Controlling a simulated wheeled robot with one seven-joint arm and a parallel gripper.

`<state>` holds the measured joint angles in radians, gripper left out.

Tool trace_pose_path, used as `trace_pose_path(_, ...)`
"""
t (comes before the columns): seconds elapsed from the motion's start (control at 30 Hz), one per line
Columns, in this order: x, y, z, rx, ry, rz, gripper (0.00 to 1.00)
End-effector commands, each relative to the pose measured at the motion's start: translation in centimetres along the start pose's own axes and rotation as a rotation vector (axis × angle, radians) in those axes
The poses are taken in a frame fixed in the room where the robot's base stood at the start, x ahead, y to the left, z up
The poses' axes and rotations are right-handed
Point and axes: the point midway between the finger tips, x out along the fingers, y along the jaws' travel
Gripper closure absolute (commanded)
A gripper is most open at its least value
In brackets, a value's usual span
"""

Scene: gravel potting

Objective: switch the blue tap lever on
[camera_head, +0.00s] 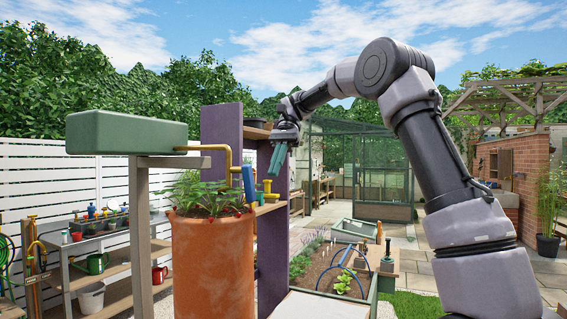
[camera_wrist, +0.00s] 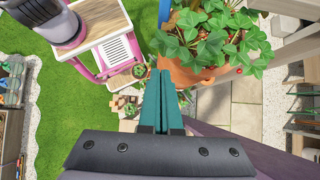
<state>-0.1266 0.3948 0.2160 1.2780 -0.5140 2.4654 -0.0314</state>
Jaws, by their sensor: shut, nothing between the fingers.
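The blue tap lever (camera_head: 248,183) stands nearly upright at the end of the brass pipe (camera_head: 222,149), just right of the terracotta planter (camera_head: 212,262) in the head view. A narrow blue piece that may be the lever (camera_wrist: 164,12) shows at the top of the wrist view, beside the planter (camera_wrist: 192,77). My gripper (camera_head: 271,173) has teal fingers, shut and empty, pointing down slightly to the right of the lever in the head view. The shut fingers also show in the wrist view (camera_wrist: 162,78), with no contact on the lever visible.
A green tank (camera_head: 127,133) sits on a wooden post stand at left, feeding the pipe. A purple upright panel (camera_head: 269,232) with small shelves stands behind the lever. Strawberry leaves (camera_head: 203,194) fill the planter's top. A raised bed (camera_head: 330,275) lies to the right.

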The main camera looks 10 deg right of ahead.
Motion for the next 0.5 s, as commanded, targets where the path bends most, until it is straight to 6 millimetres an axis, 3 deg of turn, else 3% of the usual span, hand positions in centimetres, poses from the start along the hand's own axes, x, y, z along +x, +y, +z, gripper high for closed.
trace_pose_path(0.2,-2.8,0.0,-2.1,0.001,-0.001,-0.002,1.00)
trace_pose_path(0.5,-4.0,0.0,-3.0,0.001,-0.001,-0.001,1.00)
